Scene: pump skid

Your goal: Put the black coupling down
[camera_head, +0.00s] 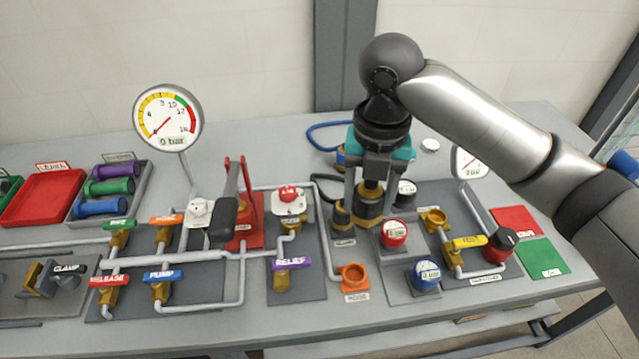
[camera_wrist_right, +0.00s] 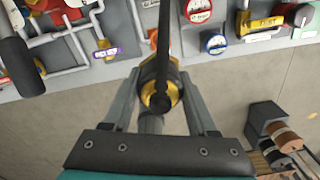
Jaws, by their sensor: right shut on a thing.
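My right gripper (camera_head: 369,198) comes down from above at the middle of the bench and is shut on the black coupling (camera_head: 370,208), a dark piece with a gold band. In the right wrist view the coupling (camera_wrist_right: 158,84) sits between the two grey fingers (camera_wrist_right: 160,100), and a black hose (camera_wrist_right: 163,32) runs up from it. Whether its lower end touches anything is hidden. A similar black-and-gold fitting (camera_head: 342,216) stands just left of the gripper. My left gripper is not in view.
An orange socket (camera_head: 353,277) lies in front of the gripper. Red (camera_head: 394,233) and blue (camera_head: 426,274) gauges stand close on the right. A red lever pump with a dark handle (camera_head: 224,222) is to the left. Red (camera_head: 515,220) and green (camera_head: 542,258) mats lie at far right.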

